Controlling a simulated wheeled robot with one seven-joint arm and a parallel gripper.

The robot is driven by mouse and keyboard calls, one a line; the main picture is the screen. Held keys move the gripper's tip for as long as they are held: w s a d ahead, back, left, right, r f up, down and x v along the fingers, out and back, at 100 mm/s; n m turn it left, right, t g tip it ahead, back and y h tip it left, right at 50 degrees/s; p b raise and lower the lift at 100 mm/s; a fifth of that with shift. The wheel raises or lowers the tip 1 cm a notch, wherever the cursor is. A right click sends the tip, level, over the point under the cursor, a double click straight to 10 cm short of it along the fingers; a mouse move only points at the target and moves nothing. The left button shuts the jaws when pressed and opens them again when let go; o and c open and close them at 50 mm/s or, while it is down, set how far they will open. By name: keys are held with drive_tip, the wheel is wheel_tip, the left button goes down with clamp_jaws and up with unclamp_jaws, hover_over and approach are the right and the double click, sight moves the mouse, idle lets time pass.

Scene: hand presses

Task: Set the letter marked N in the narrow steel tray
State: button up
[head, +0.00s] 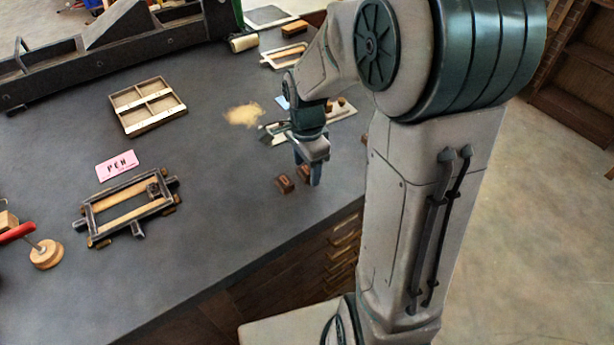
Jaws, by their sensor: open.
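My gripper (309,174) points down over the dark bench near its front edge, with its jaws open. A small brown letter block (285,184) lies just left of the fingers. A second brown block (303,173) is right at the fingers and partly hidden by them; I cannot tell whether they touch it. The marks on both blocks are too small to read, so I cannot tell which is N. A narrow dark metal frame (88,219) with pale wooden bars lies at left, with a dark block (153,188) at its right end. I cannot tell whether this is the steel tray.
A pink card reading PEN (117,164) lies behind the frame. A pale divided wooden box (148,106) stands farther back. A pale flat holder (342,112) lies behind my gripper. A red-handled tool (45,252) is at far left. The bench between frame and gripper is clear.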

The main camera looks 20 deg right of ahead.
sight(307, 170)
drive_tip(key=c, duration=0.9)
drive_tip(key=shift+r+p, duration=1.85)
drive_tip(key=shift+r, duration=0.7)
